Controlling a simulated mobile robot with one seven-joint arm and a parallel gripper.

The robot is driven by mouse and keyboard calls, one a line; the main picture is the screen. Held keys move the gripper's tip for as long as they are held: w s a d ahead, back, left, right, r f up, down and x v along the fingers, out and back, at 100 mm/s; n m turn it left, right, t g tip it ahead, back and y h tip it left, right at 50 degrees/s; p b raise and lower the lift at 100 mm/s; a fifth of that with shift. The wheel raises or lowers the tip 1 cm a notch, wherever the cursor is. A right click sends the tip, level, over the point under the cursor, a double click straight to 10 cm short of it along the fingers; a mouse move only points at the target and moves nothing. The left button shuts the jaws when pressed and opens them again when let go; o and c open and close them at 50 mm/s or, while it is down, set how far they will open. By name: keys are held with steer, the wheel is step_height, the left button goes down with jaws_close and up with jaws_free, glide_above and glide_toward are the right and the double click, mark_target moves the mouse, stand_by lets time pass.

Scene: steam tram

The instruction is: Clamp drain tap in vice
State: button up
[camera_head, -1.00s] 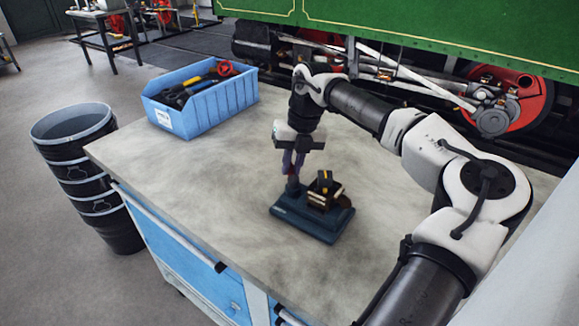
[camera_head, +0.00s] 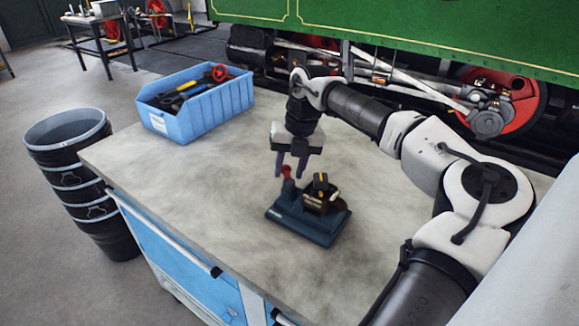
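The vice (camera_head: 312,226) has a dark blue base and blackish jaws and sits on the grey bench top near the middle. Brass-yellow parts (camera_head: 321,177) show at its jaws; they look like the drain tap, but it is too small to tell how firmly it sits between them. A red knob (camera_head: 287,172) stands upright on a dark blue post at the vice's left end. My gripper (camera_head: 290,168) points down just above this knob, fingers spread with a gap between them. It is open and holds nothing.
A blue bin (camera_head: 205,118) with tools and a red handwheel stands at the bench's back left. Stacked black buckets (camera_head: 85,190) stand on the floor left of the bench. The bench top (camera_head: 180,190) left of the vice is clear. The green tram (camera_head: 420,35) stands behind.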

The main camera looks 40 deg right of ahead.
steer(key=shift+r, duration=0.1)
step_height(320, 180, up, 13)
steer(key=s+d+p, duration=0.1)
steer(key=d+p, duration=0.1)
steer(key=p, duration=0.8)
steer(key=shift+s+d+r, duration=0.15)
steer(key=shift+d+r, duration=0.05)
